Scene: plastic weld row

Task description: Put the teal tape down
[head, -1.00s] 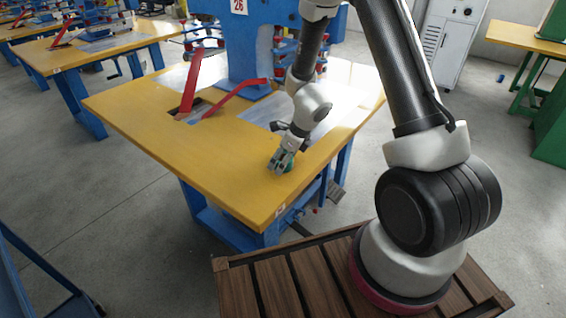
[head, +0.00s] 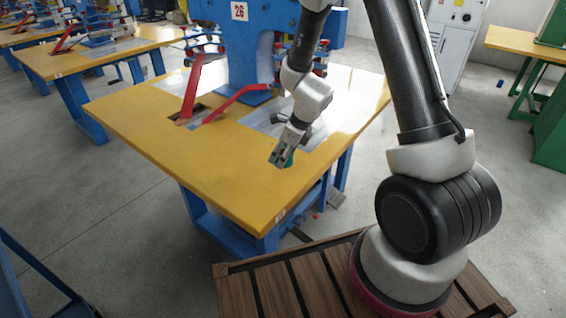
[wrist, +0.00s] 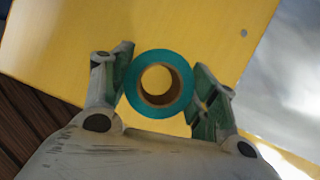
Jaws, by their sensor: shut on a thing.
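The teal tape (wrist: 158,107) is a roll with a brown cardboard core, held between the two fingers of my gripper (wrist: 160,88) in the wrist view. Yellow tabletop shows through its hole and around it. In the head view my gripper (head: 282,158) is over the near right part of the yellow table (head: 180,135), and the tape (head: 288,159) shows only as a small teal patch, mostly hidden by the fingers. I cannot tell whether the tape touches the tabletop or hangs just above it.
A blue machine (head: 248,45) marked 26 stands at the back of the table, with red levers (head: 237,102) reaching forward. A grey metal plate (head: 262,122) lies in front of it. The left and front parts of the tabletop are clear.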

